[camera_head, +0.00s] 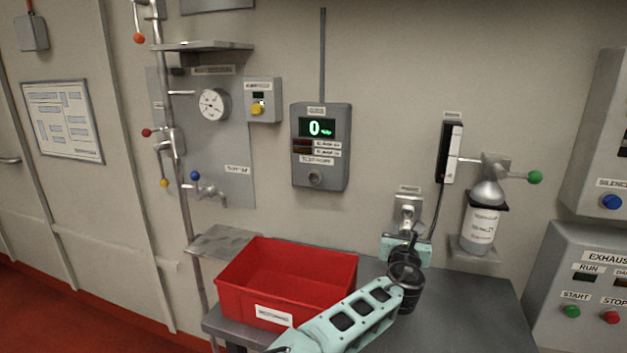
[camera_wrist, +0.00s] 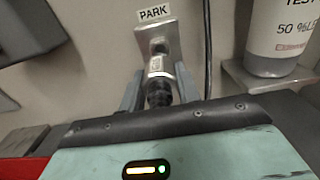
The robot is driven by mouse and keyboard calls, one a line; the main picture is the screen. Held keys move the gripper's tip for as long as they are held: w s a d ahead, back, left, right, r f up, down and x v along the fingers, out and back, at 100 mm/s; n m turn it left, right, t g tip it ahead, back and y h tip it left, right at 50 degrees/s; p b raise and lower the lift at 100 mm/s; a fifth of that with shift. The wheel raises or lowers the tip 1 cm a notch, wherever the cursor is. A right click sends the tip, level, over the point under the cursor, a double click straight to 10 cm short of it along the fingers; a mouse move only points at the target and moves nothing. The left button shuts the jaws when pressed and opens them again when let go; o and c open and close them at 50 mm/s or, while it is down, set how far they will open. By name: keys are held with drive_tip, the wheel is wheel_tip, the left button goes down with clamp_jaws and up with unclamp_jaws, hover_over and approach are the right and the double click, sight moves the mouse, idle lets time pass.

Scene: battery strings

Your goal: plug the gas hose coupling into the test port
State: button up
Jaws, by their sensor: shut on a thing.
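The gas hose coupling (camera_wrist: 156,68) is a silver fitting with a small label and a black ribbed lower part. It sits at the metal park bracket (camera_wrist: 172,40) under the PARK sign. My gripper (camera_wrist: 158,88) is shut on it, one finger on each side. In the head view my gripper (camera_head: 406,240) is at the wall bracket (camera_head: 407,205), and my wrist hides much of the coupling. The test port (camera_head: 314,179) is a round socket low on the grey detector box (camera_head: 320,145), up and left of my gripper. Nothing is plugged into it.
A red crate (camera_head: 235,294) stands on the grey bench (camera_head: 470,295) left of my arm. A gas cylinder (camera_head: 481,230) with a green-knobbed valve is on the right. A thin black line (camera_head: 441,205) hangs beside the bracket. The wall between bracket and detector box is clear.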

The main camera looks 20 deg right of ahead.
drive_tip(key=shift+v, duration=1.8)
drive_tip(key=shift+r, duration=0.1)
